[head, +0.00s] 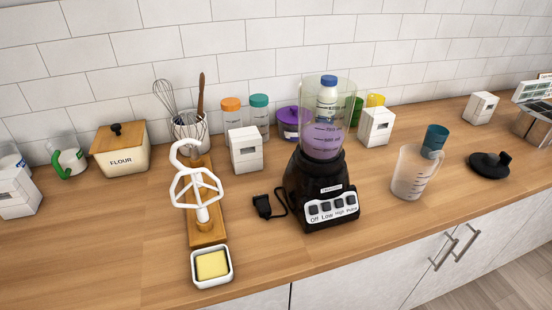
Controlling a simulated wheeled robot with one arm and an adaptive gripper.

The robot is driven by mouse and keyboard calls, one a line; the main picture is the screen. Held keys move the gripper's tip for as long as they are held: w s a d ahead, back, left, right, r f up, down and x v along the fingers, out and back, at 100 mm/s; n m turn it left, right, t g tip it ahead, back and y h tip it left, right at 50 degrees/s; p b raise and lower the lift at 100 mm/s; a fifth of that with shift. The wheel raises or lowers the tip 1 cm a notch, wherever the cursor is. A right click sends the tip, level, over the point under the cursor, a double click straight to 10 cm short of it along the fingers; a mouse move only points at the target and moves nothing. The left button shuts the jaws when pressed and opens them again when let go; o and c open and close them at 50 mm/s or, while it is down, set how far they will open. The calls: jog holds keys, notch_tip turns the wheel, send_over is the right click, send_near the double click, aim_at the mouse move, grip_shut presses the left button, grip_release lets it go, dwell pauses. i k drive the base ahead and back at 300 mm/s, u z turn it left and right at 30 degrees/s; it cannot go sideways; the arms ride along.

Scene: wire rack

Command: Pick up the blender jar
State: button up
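The blender jar (322,140) is a clear, tall container with measurement marks, and its lower part looks purple. It sits upright on the black blender base (318,185), which has a row of buttons on its front. The jar's top is open, with no lid on it. A white bottle with a blue cap (328,90) shows through the jar; I cannot tell whether it is inside or behind. A black lid (490,164) lies on the counter to the right. My gripper is not in view.
A white beater (196,190) on a wooden board stands left of the base, with a butter dish (212,265) in front. A clear measuring jug (412,175) stands to the right. White box-like timers (376,127) and canisters line the back. Bare counter (110,235) lies front left.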

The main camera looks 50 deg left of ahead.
aim_at(326, 105)
jog(key=u, duration=0.05)
jog(key=k, duration=0.5)
jog(key=u, duration=2.25)
